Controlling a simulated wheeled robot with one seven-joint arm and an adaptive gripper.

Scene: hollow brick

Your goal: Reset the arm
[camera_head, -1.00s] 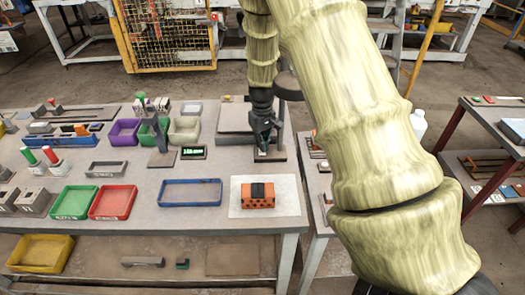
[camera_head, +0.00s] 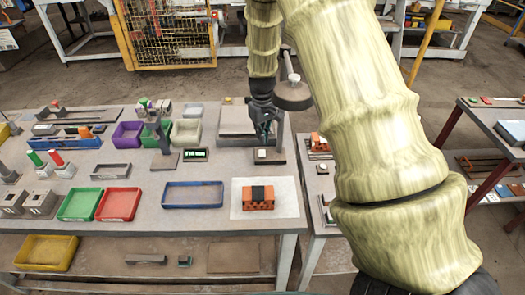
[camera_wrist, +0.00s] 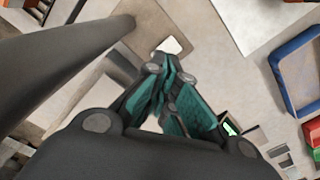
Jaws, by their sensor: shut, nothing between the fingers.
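My gripper (camera_head: 264,130) hangs over the back right of the table, near a dark square plate with a white top (camera_head: 262,156). In the wrist view its teal-lined fingers (camera_wrist: 165,75) meet at the tips with nothing between them. The orange hollow brick (camera_head: 258,198) with a black band across its middle lies on a white sheet at the table's front right, apart from the gripper.
A blue tray (camera_head: 193,208) is left of the brick, with red (camera_head: 119,205) and green (camera_head: 80,206) trays further left. A round grey part on a post (camera_head: 292,94) stands beside my gripper. A small display (camera_head: 195,155) stands left of it. A side table (camera_head: 318,180) is at the right.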

